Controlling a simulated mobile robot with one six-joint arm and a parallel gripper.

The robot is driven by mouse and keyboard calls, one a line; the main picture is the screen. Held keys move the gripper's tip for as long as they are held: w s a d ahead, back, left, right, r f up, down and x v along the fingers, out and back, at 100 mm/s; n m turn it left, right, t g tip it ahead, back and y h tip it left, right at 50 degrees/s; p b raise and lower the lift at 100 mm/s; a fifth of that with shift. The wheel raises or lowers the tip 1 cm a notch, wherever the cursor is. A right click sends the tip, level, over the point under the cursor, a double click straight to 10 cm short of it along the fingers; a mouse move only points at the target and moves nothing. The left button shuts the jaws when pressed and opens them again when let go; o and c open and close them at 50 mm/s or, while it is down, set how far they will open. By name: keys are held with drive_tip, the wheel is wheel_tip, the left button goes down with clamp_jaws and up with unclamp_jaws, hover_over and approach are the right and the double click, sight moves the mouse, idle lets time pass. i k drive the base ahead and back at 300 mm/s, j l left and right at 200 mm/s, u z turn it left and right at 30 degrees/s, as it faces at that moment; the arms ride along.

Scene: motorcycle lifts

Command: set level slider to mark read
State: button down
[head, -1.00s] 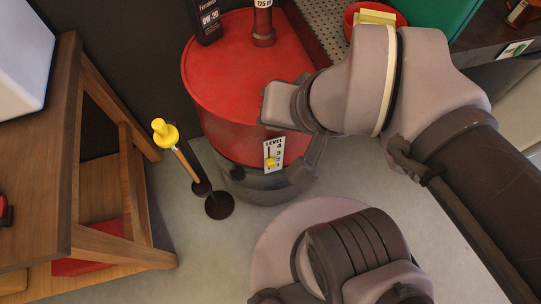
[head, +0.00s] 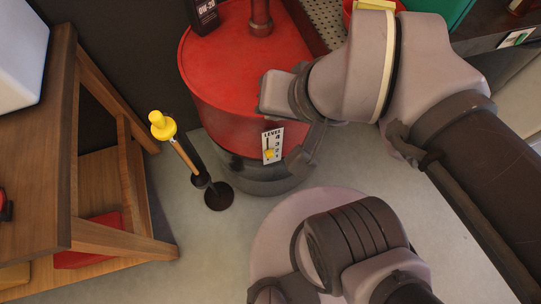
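The level slider (head: 272,146) is a small white upright plate on the front of a red drum. It is headed LEVEL and has a column of numbers with 4 at the top. Its yellow knob (head: 268,154) sits low in the slot, near the lower numbers; the exact mark is too small to tell. My gripper (head: 303,150) is beside the plate, just to its right, with dark grey parts reaching down close to it. I see no contact with the knob. Whether the fingers are open or shut does not show clearly.
The red drum (head: 225,65) carries a dark bottle (head: 203,15) and a red cylinder (head: 260,18). A wooden bench (head: 60,170) stands at left. A yellow-topped tool (head: 162,126) stands upright between bench and drum. Bare floor (head: 195,250) lies in front.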

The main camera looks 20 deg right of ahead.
sight(269, 153)
drive_tip(key=k+j+u, duration=0.15)
drive_tip(key=j, duration=0.2)
drive_tip(key=k+j+u, duration=0.3)
drive_tip(key=j, duration=0.45)
drive_tip(key=k, duration=0.1)
